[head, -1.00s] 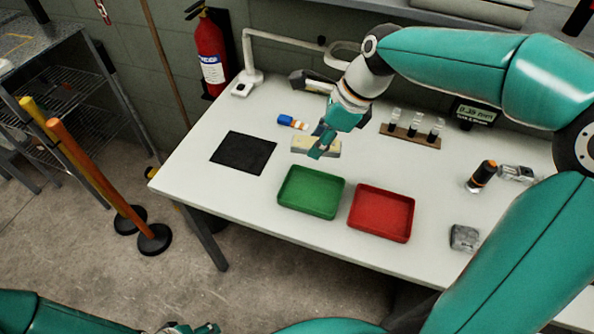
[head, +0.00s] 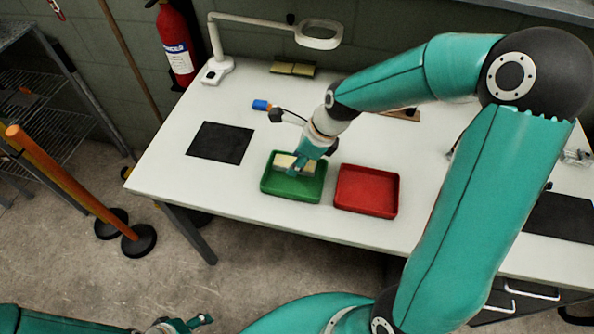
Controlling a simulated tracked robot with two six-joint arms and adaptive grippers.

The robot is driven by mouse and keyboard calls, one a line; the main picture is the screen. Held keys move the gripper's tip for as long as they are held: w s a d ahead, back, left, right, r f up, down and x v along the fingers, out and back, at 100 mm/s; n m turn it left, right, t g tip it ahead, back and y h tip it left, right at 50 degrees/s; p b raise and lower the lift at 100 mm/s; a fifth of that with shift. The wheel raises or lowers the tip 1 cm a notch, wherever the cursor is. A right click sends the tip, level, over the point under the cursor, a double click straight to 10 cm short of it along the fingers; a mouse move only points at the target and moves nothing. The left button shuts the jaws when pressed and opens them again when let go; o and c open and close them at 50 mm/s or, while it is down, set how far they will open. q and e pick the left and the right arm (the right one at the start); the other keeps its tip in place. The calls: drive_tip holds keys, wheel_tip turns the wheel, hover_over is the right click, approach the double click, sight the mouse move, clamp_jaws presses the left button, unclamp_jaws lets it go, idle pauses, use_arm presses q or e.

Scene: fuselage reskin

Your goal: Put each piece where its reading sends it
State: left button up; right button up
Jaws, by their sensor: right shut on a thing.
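My right gripper (head: 291,170) is shut on a pale yellow block (head: 283,160). It holds the block low, inside the outline of the green tray (head: 290,194); I cannot tell whether the block touches the tray floor. The red tray (head: 367,192) stands just right of the green one and looks empty.
A black mat (head: 220,143) lies left of the green tray. My right arm hides much of the table's right side. A second dark mat (head: 561,217) lies far right.

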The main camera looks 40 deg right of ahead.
sight(297, 179)
drive_tip(key=shift+f, duration=2.25)
drive_tip(key=shift+f+b, duration=0.1)
drive_tip(key=shift+b, duration=0.2)
drive_tip(key=o, duration=1.2)
drive_tip(key=shift+d+r, duration=0.1)
drive_tip(key=shift+r, duration=0.25)
drive_tip(key=p+v, duration=0.1)
drive_tip(key=v, duration=1)
drive_tip(key=shift+s+d+r, duration=0.1)
drive_tip(key=shift+s+r, duration=0.1)
drive_tip(key=shift+r, duration=0.1)
